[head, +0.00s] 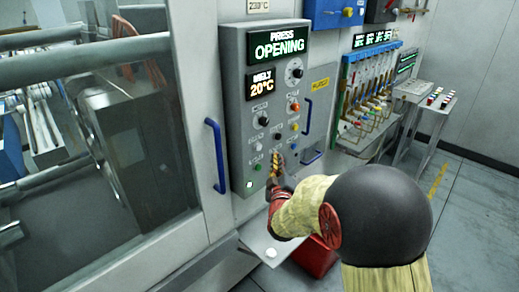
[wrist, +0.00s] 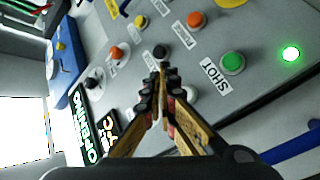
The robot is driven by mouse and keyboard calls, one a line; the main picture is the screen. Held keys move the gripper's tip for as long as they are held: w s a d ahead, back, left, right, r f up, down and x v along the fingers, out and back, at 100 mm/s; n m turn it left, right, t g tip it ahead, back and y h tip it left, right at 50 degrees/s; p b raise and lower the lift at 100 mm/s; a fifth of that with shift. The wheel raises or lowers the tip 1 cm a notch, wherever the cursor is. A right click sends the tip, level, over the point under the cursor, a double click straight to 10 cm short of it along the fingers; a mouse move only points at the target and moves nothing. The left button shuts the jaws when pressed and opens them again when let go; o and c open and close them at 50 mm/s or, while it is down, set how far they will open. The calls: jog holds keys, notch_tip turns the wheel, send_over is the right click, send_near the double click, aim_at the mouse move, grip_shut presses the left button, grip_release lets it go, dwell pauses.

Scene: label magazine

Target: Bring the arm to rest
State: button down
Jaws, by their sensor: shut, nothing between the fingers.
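My gripper (head: 276,168) is shut and empty at the lower part of the grey control panel (head: 240,110). In the wrist view its fingertips (wrist: 160,82) meet in front of the panel face, close to a black knob (wrist: 160,52). I cannot tell whether they touch the panel. The green button (wrist: 232,63) marked SHOT is to the right of the fingertips in the wrist view, apart from them. A green lamp (wrist: 291,53) beside it is lit. The panel's upper display (head: 280,45) reads PRESS OPENING and the lower one (head: 262,83) reads 20°C.
The machine's window and door with a blue handle (head: 216,156) stand left of the panel. A grey ledge (head: 275,246) is below my gripper. A rack of hoses (head: 368,95) and a small table (head: 437,102) stand to the right. Open floor (head: 475,210) lies at the right.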

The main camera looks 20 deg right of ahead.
dwell(0.7)
notch_tip(320, 180, down, 11)
jog(key=s+a+m+g+y, duration=0.2)
jog(key=a+g+y, duration=0.1)
jog(key=g, duration=0.1)
jog(key=s+a+f+m+g+y, duration=0.2)
jog(key=s+a+f+g+y, duration=0.1)
jog(key=s+a+f+g, duration=0.25)
jog(key=s+a+r+m+g+y, duration=0.1)
jog(key=s+a+r+g, duration=0.2)
jog(key=s, duration=0.7)
jog(key=s+a+r+m+g+y, duration=0.1)
jog(key=s+a+r, duration=0.3)
jog(key=s, duration=0.7)
jog(key=s+a+r+t, duration=0.1)
jog(key=s+a+r, duration=0.1)
jog(key=s+r, duration=0.1)
jog(key=s+a+r+n+t, duration=0.1)
jog(key=s+a+r, duration=0.1)
jog(key=s+r, duration=0.2)
notch_tip(320, 180, up, 3)
jog(key=shift+s+a+f, duration=0.15)
jog(key=shift+a+f, duration=0.05)
jog(key=shift+a, duration=0.1)
